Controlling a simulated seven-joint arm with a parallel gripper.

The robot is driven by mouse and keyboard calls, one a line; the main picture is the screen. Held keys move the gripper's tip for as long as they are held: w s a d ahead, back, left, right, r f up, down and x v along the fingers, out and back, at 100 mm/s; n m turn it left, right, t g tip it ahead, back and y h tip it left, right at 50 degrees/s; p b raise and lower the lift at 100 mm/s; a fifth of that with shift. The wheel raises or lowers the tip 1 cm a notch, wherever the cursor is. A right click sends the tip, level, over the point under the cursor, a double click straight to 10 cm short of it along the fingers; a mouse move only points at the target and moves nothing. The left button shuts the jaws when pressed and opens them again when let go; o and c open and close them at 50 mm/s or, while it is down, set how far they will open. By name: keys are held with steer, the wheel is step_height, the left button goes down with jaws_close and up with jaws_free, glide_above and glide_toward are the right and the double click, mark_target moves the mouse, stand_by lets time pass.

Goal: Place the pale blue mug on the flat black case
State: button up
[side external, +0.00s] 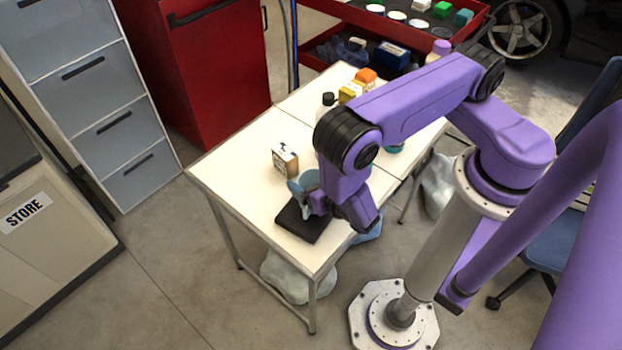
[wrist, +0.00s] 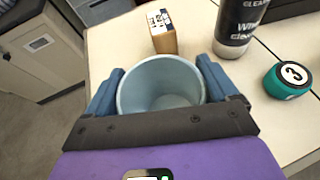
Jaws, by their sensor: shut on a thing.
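The pale blue mug (side external: 308,178) is upright between the blue fingers of my gripper (side external: 307,194). In the wrist view the mug (wrist: 160,88) shows its open, empty inside, with one finger of my gripper (wrist: 160,76) against each side. The flat black case (side external: 299,223) lies near the front corner of the white table in the side view. The mug is over the far part of the case, at or just above its top; I cannot tell whether they touch. The case is hidden in the wrist view.
A small cardboard box (side external: 285,160) stands just behind the mug. Yellow and orange items (side external: 358,85) sit farther back. The white table's (side external: 240,180) left part is clear.

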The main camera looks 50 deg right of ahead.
steer(key=shift+f, duration=0.1)
steer(key=o, duration=1)
steer(key=shift+o, duration=0.2)
steer(key=shift+s+r, duration=0.1)
steer(key=shift+r, duration=0.1)
steer(key=v, duration=1.2)
steer(key=s+d+r+m+g+y, duration=0.1)
steer(key=s+d+r+m+g, duration=0.1)
steer(key=r+m, duration=0.4)
steer(key=s+d+r+m+g+y, duration=0.1)
steer(key=s+d+r+m+g, duration=0.1)
steer(key=d+r+m+g, duration=0.2)
steer(key=s+d+r+m+g+y, duration=0.2)
steer(key=r+m+g, duration=0.4)
steer(key=r+m, duration=0.4)
steer(key=shift+s+d+r+g, duration=0.3)
steer(key=shift+s+d+r, duration=0.35)
steer(key=shift+r, duration=0.45)
